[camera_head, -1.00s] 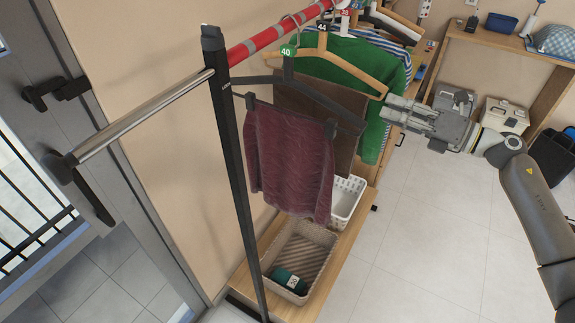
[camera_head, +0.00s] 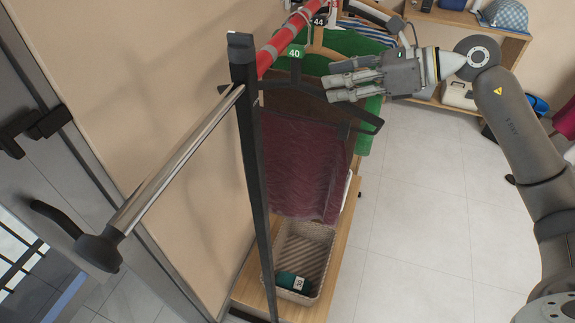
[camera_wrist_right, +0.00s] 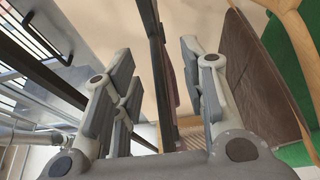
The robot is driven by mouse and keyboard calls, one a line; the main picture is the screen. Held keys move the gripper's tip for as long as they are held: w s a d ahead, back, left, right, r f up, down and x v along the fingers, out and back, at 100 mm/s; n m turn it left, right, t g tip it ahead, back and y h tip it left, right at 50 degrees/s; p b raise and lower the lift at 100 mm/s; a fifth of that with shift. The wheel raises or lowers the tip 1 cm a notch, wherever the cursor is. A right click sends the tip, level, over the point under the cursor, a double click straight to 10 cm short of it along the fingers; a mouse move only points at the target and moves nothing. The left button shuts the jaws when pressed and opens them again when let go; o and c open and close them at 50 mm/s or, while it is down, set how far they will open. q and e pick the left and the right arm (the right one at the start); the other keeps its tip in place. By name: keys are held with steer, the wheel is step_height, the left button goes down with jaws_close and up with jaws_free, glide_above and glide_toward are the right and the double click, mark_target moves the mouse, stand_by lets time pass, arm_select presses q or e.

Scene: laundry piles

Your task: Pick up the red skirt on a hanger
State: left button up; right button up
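The dark red skirt (camera_head: 300,165) hangs from a dark hanger (camera_head: 360,116) near the front end of the clothes rail. My right gripper (camera_head: 330,82) is open, at hanger height on the right of the rail, with its fingers pointing left toward the hanger. In the head view it overlaps part of the hanger; I cannot tell whether they touch. In the right wrist view the open fingers (camera_wrist_right: 158,62) are apart with nothing gripped. My left gripper is out of view.
The rack's black post (camera_head: 250,150) and metal bar (camera_head: 175,160) stand in front of the skirt. A brown garment (camera_wrist_right: 250,80) and a green garment (camera_head: 370,110) hang behind it. A beige basket (camera_head: 325,240) sits on the wooden shelf below.

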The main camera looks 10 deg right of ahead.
mark_target(304, 87)
steer(key=shift+p+x, duration=0.3)
steer(key=shift+x, duration=0.6)
steer(key=shift+w+a+f, duration=0.1)
steer(key=shift+w+a, duration=0.1)
steer(key=shift+a, duration=0.05)
steer(key=p+x, duration=0.2)
steer(key=x, duration=0.1)
steer(key=p+x, duration=0.1)
steer(key=shift+a, duration=0.5)
steer(key=shift+w+a+f, duration=0.2)
steer(key=shift+w+a, duration=0.05)
steer(key=shift+a, duration=0.05)
steer(key=shift+d, duration=0.1)
jaws_close()
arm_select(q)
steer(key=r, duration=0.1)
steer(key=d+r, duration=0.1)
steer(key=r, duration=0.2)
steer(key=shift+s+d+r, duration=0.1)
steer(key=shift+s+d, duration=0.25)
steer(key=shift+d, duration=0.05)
